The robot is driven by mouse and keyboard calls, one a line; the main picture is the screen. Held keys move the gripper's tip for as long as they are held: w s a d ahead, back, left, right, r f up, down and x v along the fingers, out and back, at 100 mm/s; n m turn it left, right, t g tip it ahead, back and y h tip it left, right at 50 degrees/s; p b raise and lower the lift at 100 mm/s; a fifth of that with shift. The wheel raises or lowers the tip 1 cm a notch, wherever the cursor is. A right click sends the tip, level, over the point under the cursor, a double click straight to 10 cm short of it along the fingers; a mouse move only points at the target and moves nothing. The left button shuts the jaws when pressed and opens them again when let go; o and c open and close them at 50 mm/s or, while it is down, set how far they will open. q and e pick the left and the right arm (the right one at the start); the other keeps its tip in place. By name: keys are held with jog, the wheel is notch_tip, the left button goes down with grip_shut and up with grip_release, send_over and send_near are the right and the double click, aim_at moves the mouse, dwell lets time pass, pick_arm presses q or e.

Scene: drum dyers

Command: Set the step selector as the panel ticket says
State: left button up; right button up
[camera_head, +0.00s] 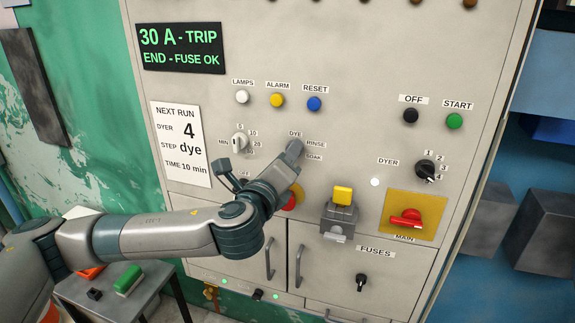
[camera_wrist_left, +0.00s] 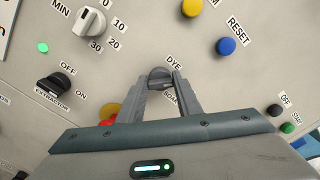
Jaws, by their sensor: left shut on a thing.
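The panel ticket (camera_head: 180,144) reads "NEXT RUN, DYER 4, STEP dye, TIME 10 min". The step selector (camera_wrist_left: 160,74) is a grey knob on the panel with DYE, RINSE and SOAK labels around it. My left gripper (camera_head: 295,149) covers most of the selector in the head view. In the left wrist view, my left gripper (camera_wrist_left: 161,80) is shut on the selector knob, one finger on each side. RINSE is hidden there and SOAK is partly covered. I cannot tell which label the knob points at. My right gripper is not in view.
The minutes dial (camera_head: 239,143) and extractor switch (camera_wrist_left: 54,86) are left of the selector. The alarm button (camera_head: 277,100) and reset button (camera_head: 314,103) sit above. The dyer selector (camera_head: 427,171) and red main switch (camera_head: 405,219) are to the right. A display (camera_head: 181,48) reads "30 A - TRIP".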

pick_arm(q)
jog(key=n+b, duration=0.3)
jog(key=n, duration=0.5)
jog(key=shift+f, duration=0.15)
dwell(0.5)
jog(key=o, duration=1)
jog(key=shift+o, duration=0.2)
jog(key=shift+w, duration=0.1)
